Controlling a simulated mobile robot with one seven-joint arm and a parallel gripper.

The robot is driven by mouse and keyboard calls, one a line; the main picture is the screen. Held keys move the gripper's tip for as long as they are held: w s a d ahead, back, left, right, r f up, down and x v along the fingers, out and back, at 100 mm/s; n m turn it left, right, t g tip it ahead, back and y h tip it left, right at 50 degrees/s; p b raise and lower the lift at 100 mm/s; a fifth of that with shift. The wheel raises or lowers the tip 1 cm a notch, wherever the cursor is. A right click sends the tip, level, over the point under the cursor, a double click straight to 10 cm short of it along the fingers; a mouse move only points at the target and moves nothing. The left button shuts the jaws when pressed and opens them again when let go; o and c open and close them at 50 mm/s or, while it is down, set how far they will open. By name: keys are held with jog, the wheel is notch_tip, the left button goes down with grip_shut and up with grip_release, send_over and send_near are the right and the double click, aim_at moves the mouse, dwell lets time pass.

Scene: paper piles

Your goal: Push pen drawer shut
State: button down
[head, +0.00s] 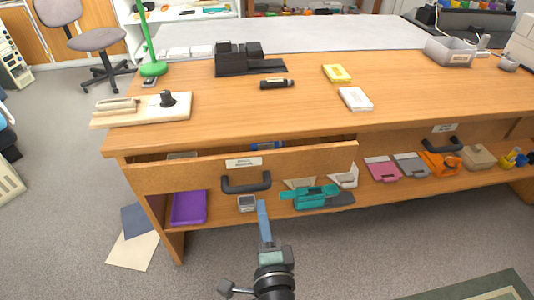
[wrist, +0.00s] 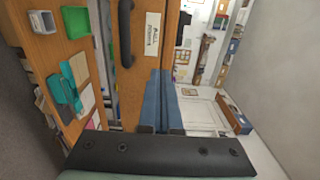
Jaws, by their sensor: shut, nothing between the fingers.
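A wooden drawer (head: 190,178) on the left of the desk stands partly open, its front forward of the desk edge. It has a black handle (head: 246,185) and a white label (head: 244,162) too small to read; a blue item shows inside. My gripper (head: 262,205) has its blue fingers together, empty, pointing up just below and right of the handle. I cannot tell whether they touch the drawer. In the wrist view the fingers (wrist: 160,98) overlap the drawer front (wrist: 130,95), with the handle (wrist: 127,35) to their upper left.
A second drawer with a black handle (head: 442,146) sits at the right. The shelf below holds a purple tray (head: 188,207), a teal item (head: 318,194) and several other things. The desktop carries a black organizer (head: 237,60) and a green lamp (head: 152,68). The floor in front is open.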

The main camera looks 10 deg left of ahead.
aim_at(251, 156)
jog(key=b+x, duration=0.1)
jog(key=x, duration=1.2)
jog(key=shift+w+a, duration=0.3)
jog(key=shift+w, duration=0.1)
jog(key=shift+b+x, duration=0.8)
jog(key=shift+x, duration=0.4)
